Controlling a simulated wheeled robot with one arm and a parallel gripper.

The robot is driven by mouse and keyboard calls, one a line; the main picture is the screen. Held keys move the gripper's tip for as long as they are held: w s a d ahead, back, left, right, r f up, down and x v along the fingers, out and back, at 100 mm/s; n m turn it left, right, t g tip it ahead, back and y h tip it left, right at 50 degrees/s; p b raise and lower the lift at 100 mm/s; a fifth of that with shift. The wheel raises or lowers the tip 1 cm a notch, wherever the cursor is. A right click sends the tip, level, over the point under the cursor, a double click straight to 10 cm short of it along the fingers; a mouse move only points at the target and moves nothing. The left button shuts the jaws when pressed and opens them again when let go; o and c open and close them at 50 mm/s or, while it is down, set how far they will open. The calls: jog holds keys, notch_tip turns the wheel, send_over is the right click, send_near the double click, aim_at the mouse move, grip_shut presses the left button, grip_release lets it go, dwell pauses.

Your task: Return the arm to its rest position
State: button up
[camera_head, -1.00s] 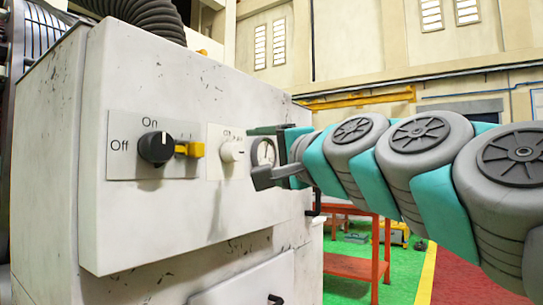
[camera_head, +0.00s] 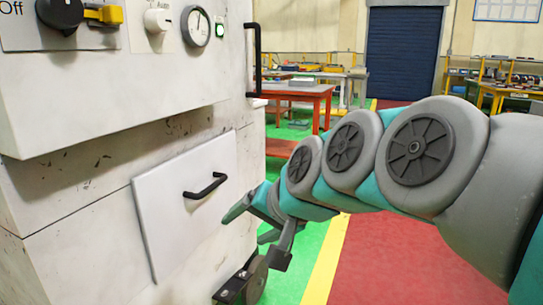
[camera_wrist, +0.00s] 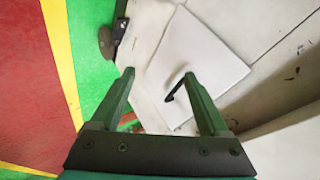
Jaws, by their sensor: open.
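My gripper (camera_head: 254,228) is at the end of my grey and teal arm, low in front of the white machine cabinet (camera_head: 90,150) in the head view. Its fingers point left and downward toward the cabinet's lower part. In the wrist view my gripper (camera_wrist: 158,75) has two green fingers spread apart with nothing held between them. A white panel door (camera_wrist: 205,55) with a black handle (camera_wrist: 178,88) lies beyond the fingers. The same door (camera_head: 170,220) shows in the head view, left of my gripper. I cannot tell the exact gap to the cabinet.
A knob with a yellow lever (camera_head: 103,14), a white knob (camera_head: 158,20) and a gauge (camera_head: 195,26) are on the cabinet's upper front. A black vertical handle (camera_head: 255,60) is at its edge. A red table (camera_head: 298,92) stands behind. Red floor (camera_head: 385,262) lies open at right.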

jog(key=s+d+f+n+g+h, duration=0.1)
jog(key=s+d+f+g+h, duration=0.2)
jog(key=s+d+f, duration=0.6)
jog(key=s+d+f+n+g+h, duration=0.1)
jog(key=s+d+f+g+h, duration=0.2)
jog(key=s+d+f, duration=0.7)
jog(key=s+f+g, duration=0.2)
jog(key=s+f, duration=0.1)
jog(key=s, duration=0.1)
jog(key=shift+s+g, duration=0.25)
jog(key=shift+g, duration=0.05)
